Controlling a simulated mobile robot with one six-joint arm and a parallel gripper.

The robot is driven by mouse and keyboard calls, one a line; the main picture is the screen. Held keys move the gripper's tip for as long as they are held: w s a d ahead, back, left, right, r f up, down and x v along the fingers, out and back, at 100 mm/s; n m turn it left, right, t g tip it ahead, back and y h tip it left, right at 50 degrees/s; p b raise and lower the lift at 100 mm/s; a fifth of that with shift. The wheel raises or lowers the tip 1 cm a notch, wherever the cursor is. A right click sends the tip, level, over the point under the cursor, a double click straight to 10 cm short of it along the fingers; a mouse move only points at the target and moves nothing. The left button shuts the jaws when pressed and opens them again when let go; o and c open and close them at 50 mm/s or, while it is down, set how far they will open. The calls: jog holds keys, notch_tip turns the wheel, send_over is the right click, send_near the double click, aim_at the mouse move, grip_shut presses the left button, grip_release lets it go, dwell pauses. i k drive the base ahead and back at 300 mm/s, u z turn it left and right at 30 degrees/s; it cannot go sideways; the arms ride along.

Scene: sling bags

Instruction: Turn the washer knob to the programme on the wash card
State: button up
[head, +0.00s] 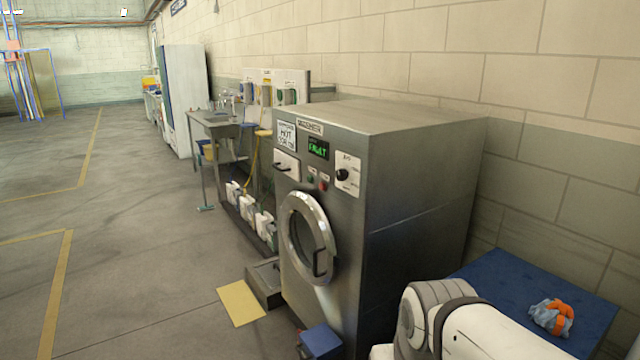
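The washer (425,185) is a large grey steel front-loader against the right wall. Its black knob (342,175) sits on a white dial plate (348,170) at the upper right of the front; the dial markings and pointer are too small to read. A green-lit display (318,148) is left of the knob. A white card (287,134) with black print, "HOT" legible on it, is at the upper left of the front. The round door (308,238) looks shut. Part of my white arm shows at the bottom; my gripper is out of view.
A blue surface (500,285) with an orange and light-blue cloth bundle (552,316) lies right of the washer. A yellow mat (241,303) and a blue box (321,341) are on the floor before it. Open floor (140,250) extends left.

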aim_at(341, 174)
jog(key=u, duration=0.55)
jog(key=i, duration=1.1)
jog(key=u, duration=0.25)
